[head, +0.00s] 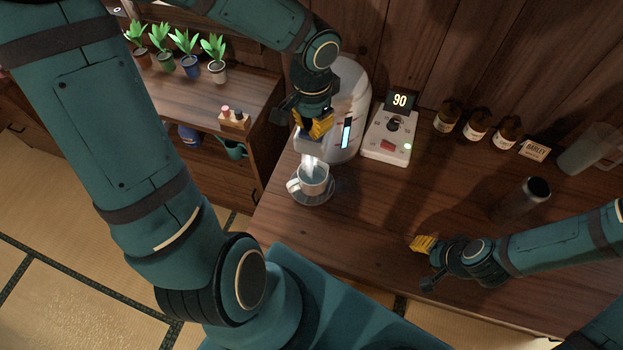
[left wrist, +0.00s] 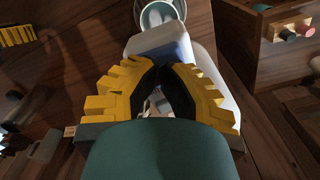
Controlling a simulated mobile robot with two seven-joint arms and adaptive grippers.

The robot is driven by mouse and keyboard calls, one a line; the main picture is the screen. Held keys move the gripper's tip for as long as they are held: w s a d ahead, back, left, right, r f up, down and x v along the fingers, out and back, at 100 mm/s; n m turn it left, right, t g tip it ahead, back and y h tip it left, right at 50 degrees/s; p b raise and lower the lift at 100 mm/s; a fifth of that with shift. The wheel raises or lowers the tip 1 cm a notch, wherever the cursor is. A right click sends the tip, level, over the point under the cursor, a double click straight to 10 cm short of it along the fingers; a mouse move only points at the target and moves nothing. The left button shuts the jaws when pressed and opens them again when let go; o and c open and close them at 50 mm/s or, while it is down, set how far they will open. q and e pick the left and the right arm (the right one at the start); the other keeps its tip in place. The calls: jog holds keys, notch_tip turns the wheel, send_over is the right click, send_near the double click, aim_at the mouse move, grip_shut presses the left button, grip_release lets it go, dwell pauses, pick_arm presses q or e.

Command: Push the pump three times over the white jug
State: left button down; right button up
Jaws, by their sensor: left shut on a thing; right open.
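The white pump dispenser (head: 345,110) stands at the back left of the counter, with a lit blue level strip on its front. My left gripper (head: 318,128) is shut on the pump at its top; the grasped part is mostly hidden by the fingers. The white jug (head: 314,180) stands on a round saucer under the spout, and a pale stream falls into it. In the left wrist view the jug (left wrist: 160,12) shows beyond the spout (left wrist: 160,42), with my yellow fingers (left wrist: 157,95) nearer. My right gripper (head: 424,245) is open and empty over the counter's front.
A control box reading 90 (head: 390,135) stands right of the dispenser. Several brown jars (head: 477,125), a barley card (head: 535,150), a clear pitcher (head: 588,150) and a dark cylinder (head: 528,195) are farther right. A shelf with potted plants (head: 187,62) is at left. The counter's middle is clear.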

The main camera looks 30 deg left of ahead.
pick_arm(q)
jog(key=shift+f+b, duration=0.4)
jog(key=shift+f, duration=0.15)
pick_arm(e)
jog(key=shift+f, duration=0.55)
pick_arm(q)
jog(key=shift+r, duration=0.15)
pick_arm(e)
jog(key=shift+r, duration=0.2)
pick_arm(q)
jog(key=shift+r+p, duration=1.85)
jog(key=shift+r, duration=0.3)
pick_arm(e)
jog(key=shift+r, duration=1.7)
pick_arm(q)
jog(key=shift+f+b, duration=0.35)
pick_arm(e)
jog(key=shift+f, duration=0.4)
pick_arm(q)
jog(key=shift+f+b, duration=0.3)
jog(key=shift+f, duration=0.05)
pick_arm(e)
jog(key=shift+f, duration=0.3)
